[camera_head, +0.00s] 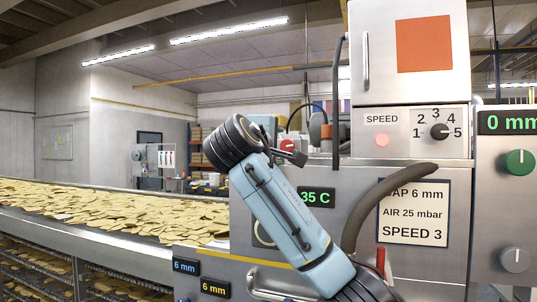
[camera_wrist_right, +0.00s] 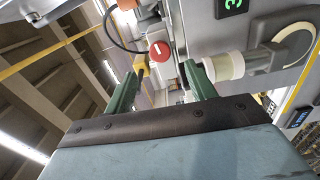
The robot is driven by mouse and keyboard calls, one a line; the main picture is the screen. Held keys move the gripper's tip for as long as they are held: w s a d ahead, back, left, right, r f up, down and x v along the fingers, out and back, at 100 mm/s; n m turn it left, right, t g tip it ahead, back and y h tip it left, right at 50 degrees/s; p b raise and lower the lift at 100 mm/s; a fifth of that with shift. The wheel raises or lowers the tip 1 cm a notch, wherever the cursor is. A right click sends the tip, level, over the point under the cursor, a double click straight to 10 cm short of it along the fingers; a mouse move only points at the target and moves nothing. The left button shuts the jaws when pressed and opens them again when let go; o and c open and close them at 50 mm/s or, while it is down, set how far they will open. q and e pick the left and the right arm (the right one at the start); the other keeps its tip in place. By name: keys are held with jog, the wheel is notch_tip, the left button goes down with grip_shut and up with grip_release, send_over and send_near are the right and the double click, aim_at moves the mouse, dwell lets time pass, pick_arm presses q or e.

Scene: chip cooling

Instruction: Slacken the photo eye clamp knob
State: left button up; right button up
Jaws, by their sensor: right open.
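A red round knob with a white mark (camera_wrist_right: 160,51) shows in the right wrist view just beyond the fingertips; I take it to be the clamp knob. The knob lies ahead of the gap, and I see no contact. In the head view the fingers are mostly hidden. My left gripper is not in view.
A pale cylinder on a bracket (camera_wrist_right: 225,66) sits close to the right finger in the wrist view. The steel machine cabinet (camera_head: 400,135) has a speed dial (camera_head: 439,131) and a dark curved handle. A conveyor of chips (camera_head: 120,208) runs on the left.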

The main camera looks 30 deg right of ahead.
jog(key=v, duration=0.5)
jog(key=shift+b, duration=0.4)
